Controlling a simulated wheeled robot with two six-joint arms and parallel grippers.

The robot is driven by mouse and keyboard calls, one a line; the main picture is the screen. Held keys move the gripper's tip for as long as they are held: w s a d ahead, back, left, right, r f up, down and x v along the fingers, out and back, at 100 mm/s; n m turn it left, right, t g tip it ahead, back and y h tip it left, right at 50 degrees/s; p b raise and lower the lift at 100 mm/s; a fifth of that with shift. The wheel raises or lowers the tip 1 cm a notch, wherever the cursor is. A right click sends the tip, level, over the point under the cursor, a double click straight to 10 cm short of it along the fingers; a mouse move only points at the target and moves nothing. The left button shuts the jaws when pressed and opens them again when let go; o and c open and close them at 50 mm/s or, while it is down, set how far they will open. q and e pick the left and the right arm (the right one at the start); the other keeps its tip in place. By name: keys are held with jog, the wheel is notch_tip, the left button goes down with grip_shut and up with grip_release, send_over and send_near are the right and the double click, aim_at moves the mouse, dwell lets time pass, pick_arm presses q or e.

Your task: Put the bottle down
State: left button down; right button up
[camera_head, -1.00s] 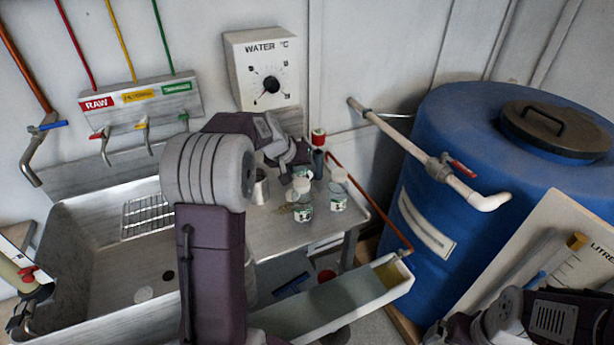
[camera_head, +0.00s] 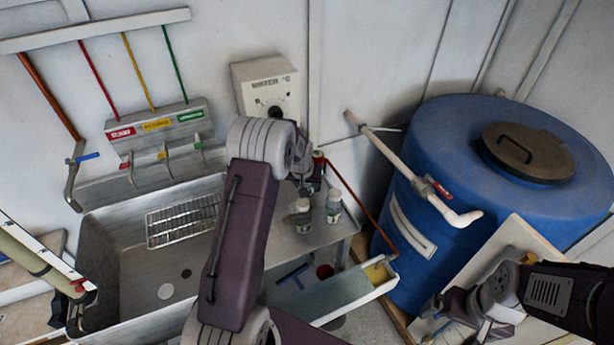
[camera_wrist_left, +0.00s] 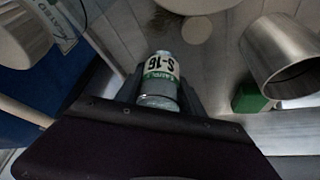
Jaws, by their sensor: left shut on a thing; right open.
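A small bottle labelled S-16 (camera_wrist_left: 160,72) with a green and white label sits between the fingers of my left gripper (camera_wrist_left: 158,98) in the left wrist view. In the head view my left gripper (camera_head: 308,184) is over the right part of the metal counter (camera_head: 285,245), largely hidden behind my forearm. The held bottle cannot be picked out clearly there, nor whether its base touches the counter. Two small bottles show close by, one (camera_head: 302,215) below the gripper and one (camera_head: 334,206) to its right. My right gripper (camera_head: 452,318) is open at the lower right.
A metal cup (camera_wrist_left: 282,55) and a green block (camera_wrist_left: 250,99) lie right of the held bottle in the wrist view. The sink (camera_head: 130,265) is left of the counter. A trough (camera_head: 340,292) runs in front, and a blue barrel (camera_head: 480,200) stands right.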

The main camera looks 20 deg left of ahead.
pick_arm(q)
jog(key=shift+d+r+p, duration=0.2)
jog(key=shift+r+p, duration=0.2)
jog(key=shift+p, duration=0.8)
notch_tip(320, 180, down, 2)
jog(key=shift+f+b, duration=0.1)
jog(key=shift+b, duration=0.75)
jog(key=shift+f, duration=0.1)
pick_arm(e)
jog(key=shift+r, duration=0.9)
pick_arm(q)
jog(key=shift+f+b, duration=0.2)
jog(key=shift+b, duration=0.1)
jog(key=c, duration=0.7)
grip_release()
pick_arm(e)
jog(key=shift+f, duration=0.15)
